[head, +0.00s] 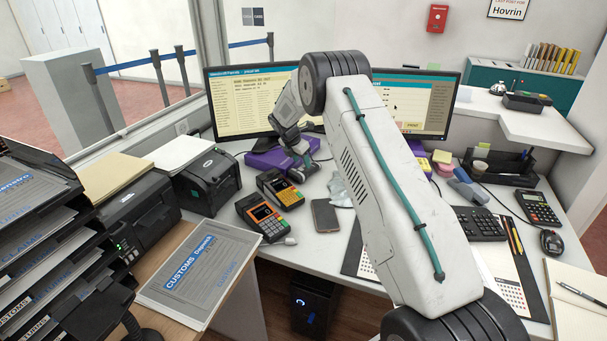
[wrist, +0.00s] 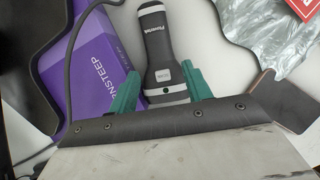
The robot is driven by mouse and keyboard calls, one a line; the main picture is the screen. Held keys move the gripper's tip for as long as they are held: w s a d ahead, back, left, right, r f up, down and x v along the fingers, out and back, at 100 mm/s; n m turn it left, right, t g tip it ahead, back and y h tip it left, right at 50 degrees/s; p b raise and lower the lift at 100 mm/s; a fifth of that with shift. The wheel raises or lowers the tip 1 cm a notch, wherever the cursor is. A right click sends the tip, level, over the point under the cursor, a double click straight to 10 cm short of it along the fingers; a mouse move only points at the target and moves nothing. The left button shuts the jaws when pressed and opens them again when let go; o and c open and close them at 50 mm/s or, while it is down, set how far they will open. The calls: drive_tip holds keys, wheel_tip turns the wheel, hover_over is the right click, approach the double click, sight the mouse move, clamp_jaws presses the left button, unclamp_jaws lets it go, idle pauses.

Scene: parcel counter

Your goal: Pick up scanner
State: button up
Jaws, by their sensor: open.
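The scanner (wrist: 166,55) is dark with pale side panels and a small label. In the wrist view it lies on the white counter beside a purple box (wrist: 92,62). My gripper (wrist: 163,88) has its two green fingers apart, one on each side of the scanner's lower end. Whether they touch it I cannot tell. In the head view my gripper (head: 300,147) is low over the counter in front of the monitors, by the purple box (head: 264,160). The scanner is hard to make out there.
A dark cable runs left of the scanner. Crumpled clear plastic (wrist: 270,35) and a phone (wrist: 279,102) lie to its right. In the head view, card terminals (head: 263,218) and a label printer (head: 208,182) stand left; a keyboard (head: 480,223) is right.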

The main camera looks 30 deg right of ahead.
sight(305, 169)
drive_tip(key=x, duration=0.6)
drive_tip(key=shift+w+d, duration=0.1)
drive_tip(key=shift+d, duration=0.15)
drive_tip(key=c, duration=0.9)
